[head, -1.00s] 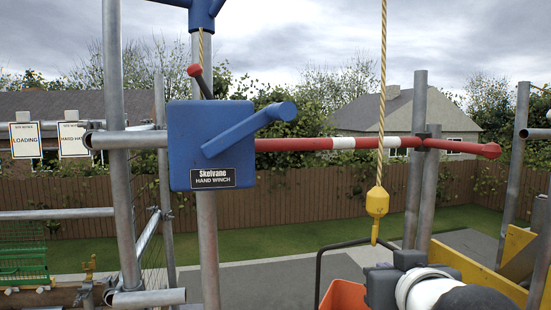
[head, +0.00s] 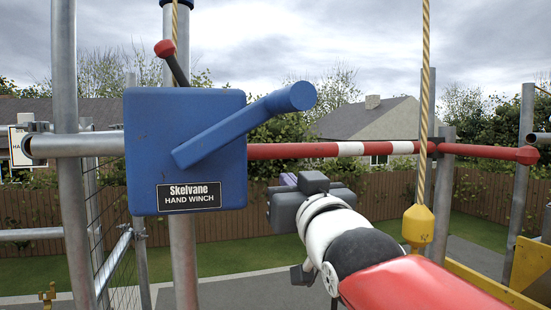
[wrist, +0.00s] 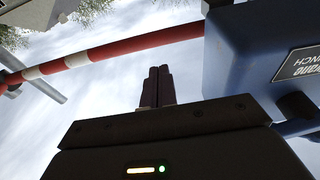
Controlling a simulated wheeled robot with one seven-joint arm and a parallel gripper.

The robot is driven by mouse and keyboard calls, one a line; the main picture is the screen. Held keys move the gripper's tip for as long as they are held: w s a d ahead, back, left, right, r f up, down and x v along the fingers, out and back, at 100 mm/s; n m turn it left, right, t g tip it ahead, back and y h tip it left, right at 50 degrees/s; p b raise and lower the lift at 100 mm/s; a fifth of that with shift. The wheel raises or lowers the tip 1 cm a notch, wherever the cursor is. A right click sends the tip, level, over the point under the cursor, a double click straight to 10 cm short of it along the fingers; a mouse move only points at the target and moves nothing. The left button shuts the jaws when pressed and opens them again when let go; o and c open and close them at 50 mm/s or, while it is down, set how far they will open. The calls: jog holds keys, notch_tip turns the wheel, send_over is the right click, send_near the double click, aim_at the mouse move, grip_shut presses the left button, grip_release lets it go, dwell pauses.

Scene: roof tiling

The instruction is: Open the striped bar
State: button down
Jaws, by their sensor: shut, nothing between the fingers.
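The striped bar (head: 350,148) is red with white bands. In the head view it runs level from behind the blue winch to a red end at the right, crossing a grey post with a dark bracket (head: 432,147). It also shows in the wrist view (wrist: 120,50). My gripper (head: 285,180) is in front of and below the bar in the head view. In the wrist view its two dark fingers (wrist: 157,85) are together and empty, pointing toward the bar, with sky visible between them and it.
The blue hand winch (head: 185,150), with its crank handle (head: 250,122), stands left of my gripper and close to it. A yellow hook weight (head: 418,225) hangs on a rope at the right, near my arm. Scaffold posts stand at both sides.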

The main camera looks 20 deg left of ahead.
aim_at(265, 154)
jog(key=p+x, duration=0.3)
jog(key=x, duration=0.9)
jog(key=shift+w+a+r+p, duration=0.1)
jog(key=shift+w+p, duration=0.2)
jog(key=shift+w, duration=0.05)
jog(key=shift+w+a, duration=0.2)
jog(key=shift+w, duration=0.05)
jog(key=shift+w, duration=0.1)
